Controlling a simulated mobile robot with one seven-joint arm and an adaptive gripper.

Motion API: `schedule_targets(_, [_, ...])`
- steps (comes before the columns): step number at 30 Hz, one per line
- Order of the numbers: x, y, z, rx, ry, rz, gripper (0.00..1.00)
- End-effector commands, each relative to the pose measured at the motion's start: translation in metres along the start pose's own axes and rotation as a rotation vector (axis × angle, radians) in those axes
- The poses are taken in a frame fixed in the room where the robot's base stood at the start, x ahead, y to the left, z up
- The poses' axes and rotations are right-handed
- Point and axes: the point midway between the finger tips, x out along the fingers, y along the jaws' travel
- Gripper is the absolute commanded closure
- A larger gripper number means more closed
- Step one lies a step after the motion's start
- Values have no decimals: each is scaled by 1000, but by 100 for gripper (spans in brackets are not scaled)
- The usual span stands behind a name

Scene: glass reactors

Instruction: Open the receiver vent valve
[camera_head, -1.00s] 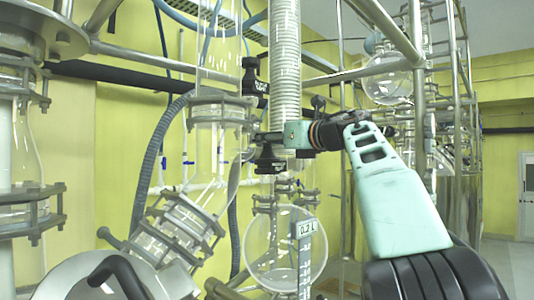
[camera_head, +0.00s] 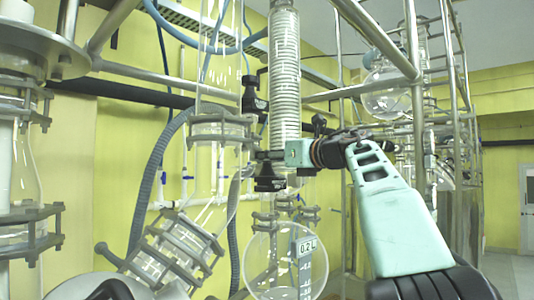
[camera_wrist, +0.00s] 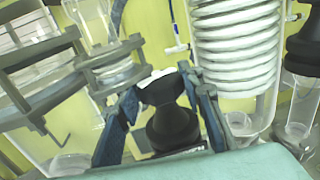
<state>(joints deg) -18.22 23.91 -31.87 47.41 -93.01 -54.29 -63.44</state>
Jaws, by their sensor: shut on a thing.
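My gripper (camera_head: 270,156) is shut on a black valve knob (camera_wrist: 168,128) beside the ribbed glass column. In the wrist view my gripper's two dark fingers (camera_wrist: 167,98) stand on either side of this knob, which has a wide cap and a narrow waist. In the head view the black valve knob (camera_head: 268,182) shows just under the fingertips, and the finger contact is partly hidden. A second black valve (camera_head: 252,95) sits above it, clear of my gripper. A round glass receiver (camera_head: 285,262) hangs below. No label naming the vent valve is readable.
The coiled glass column (camera_head: 284,75) stands right behind the gripper, and its coil (camera_wrist: 236,45) fills the wrist view's upper right. Flanged glass joints (camera_head: 172,250) and steel frame bars (camera_head: 375,35) crowd both sides.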

Motion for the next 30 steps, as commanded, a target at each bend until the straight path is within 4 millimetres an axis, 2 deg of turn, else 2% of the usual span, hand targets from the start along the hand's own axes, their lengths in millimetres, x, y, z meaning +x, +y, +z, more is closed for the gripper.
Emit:
schedule_targets(12, [1,-1,3,1,4,210,87])
schedule_targets(30, [1,0,3,3,4,421,87])
